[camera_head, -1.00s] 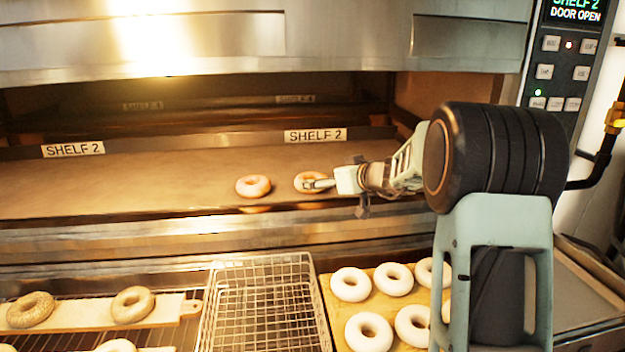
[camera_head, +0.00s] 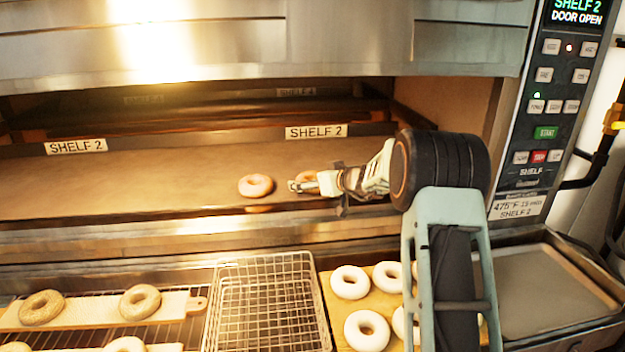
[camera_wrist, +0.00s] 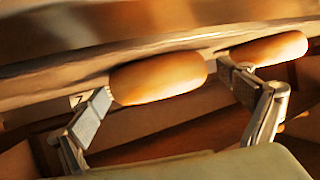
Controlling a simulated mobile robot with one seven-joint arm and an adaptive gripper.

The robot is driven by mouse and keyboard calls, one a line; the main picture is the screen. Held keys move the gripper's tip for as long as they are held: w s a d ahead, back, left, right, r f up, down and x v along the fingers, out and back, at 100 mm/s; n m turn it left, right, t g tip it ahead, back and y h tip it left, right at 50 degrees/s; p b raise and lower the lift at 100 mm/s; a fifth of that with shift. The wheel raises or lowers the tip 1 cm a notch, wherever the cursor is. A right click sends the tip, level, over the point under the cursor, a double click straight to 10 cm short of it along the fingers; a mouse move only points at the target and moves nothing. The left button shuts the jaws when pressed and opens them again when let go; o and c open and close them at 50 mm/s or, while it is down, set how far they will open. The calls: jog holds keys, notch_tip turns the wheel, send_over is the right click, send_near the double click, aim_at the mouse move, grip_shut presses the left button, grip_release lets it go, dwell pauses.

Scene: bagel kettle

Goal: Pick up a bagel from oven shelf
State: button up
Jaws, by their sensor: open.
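A golden-brown bagel (camera_head: 256,186) lies on the oven shelf (camera_head: 150,180) in the head view. A second bagel (camera_head: 305,175) is just right of it, mostly hidden behind my gripper (camera_head: 296,186). My gripper is open, low over the shelf, with its tip just right of the left bagel. In the wrist view, a near bagel (camera_wrist: 157,78) appears between the two spread fingers, close to the left fingertip; whether they touch cannot be told. The other bagel (camera_wrist: 272,48) shows beyond the right finger.
The oven door is open, with its steel front (camera_head: 200,45) above the shelf. Below stand an empty wire basket (camera_head: 265,300), a wooden board (camera_head: 100,310) with bagels and a board of pale bagels (camera_head: 350,282). A control panel (camera_head: 555,100) is at the right.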

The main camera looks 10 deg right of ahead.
jog(key=shift+c, duration=0.5)
jog(key=c, duration=1.2)
